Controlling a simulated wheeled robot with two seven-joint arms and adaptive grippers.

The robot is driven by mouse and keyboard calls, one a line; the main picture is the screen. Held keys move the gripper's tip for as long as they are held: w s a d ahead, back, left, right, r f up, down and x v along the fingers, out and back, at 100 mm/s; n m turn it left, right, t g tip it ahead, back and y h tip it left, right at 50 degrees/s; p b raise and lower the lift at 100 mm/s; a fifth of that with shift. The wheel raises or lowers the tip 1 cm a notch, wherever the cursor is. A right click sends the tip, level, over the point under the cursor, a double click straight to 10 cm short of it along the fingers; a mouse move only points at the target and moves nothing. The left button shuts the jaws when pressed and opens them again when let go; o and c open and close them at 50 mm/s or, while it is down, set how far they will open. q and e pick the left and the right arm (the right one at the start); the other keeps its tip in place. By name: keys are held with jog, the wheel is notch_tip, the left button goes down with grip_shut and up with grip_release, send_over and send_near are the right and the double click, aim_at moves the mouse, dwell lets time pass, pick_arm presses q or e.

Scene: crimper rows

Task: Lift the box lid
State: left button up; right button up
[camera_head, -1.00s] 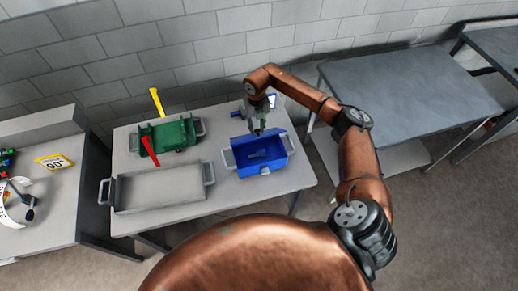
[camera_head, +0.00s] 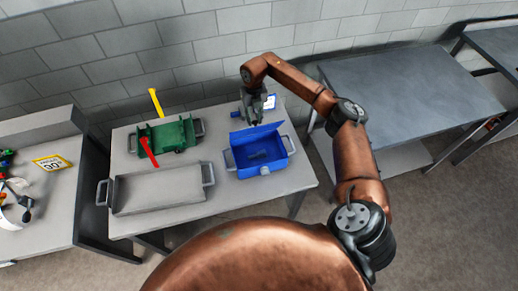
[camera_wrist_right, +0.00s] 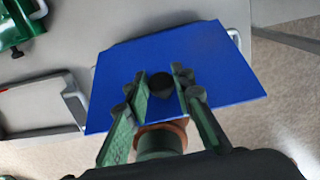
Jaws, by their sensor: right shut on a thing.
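The blue box (camera_head: 266,168) stands at the right of the table, its inside showing from above. Its blue lid (camera_head: 257,139) is raised and tilted at the back side of the box. My right gripper (camera_head: 252,121) is behind the lid, shut on its dark knob. In the right wrist view the blue lid (camera_wrist_right: 215,62) fills the middle, and the fingers of my right gripper (camera_wrist_right: 168,84) are at the dark knob (camera_wrist_right: 183,76). The lid hides most of the box in that view. My left gripper is not in view.
A grey tray (camera_head: 112,195) with handles lies at the front left of the table (camera_head: 225,200). A green box (camera_head: 185,133) with a yellow bar (camera_head: 156,102) and a red bar (camera_head: 149,151) stands behind it. A bare grey table (camera_head: 410,100) is at right.

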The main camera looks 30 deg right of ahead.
jog(key=shift+w+d+f+b, duration=0.1)
jog(key=shift+w+d+b, duration=0.15)
jog(key=shift+w+b, duration=0.75)
jog(key=shift+w+d+f+b, duration=0.1)
jog(key=shift+w+d+b, duration=0.1)
jog(key=shift+w+b, duration=0.8)
jog(key=shift+w+d+r+b, duration=0.1)
jog(key=shift+w+d+b, duration=0.1)
jog(key=shift+w+b, duration=0.5)
jog(key=shift+w+d+f+b, duration=0.1)
jog(key=shift+w+d+b, duration=0.05)
jog(key=shift+w+b, duration=0.55)
jog(key=shift+w+d+r+b, duration=0.1)
jog(key=shift+w+d+b, duration=0.1)
jog(key=shift+w+b, duration=0.5)
jog(key=shift+c, duration=0.3)
jog(key=shift+w, duration=0.1)
jog(key=shift+r, duration=0.15)
jog(key=o, duration=0.9)
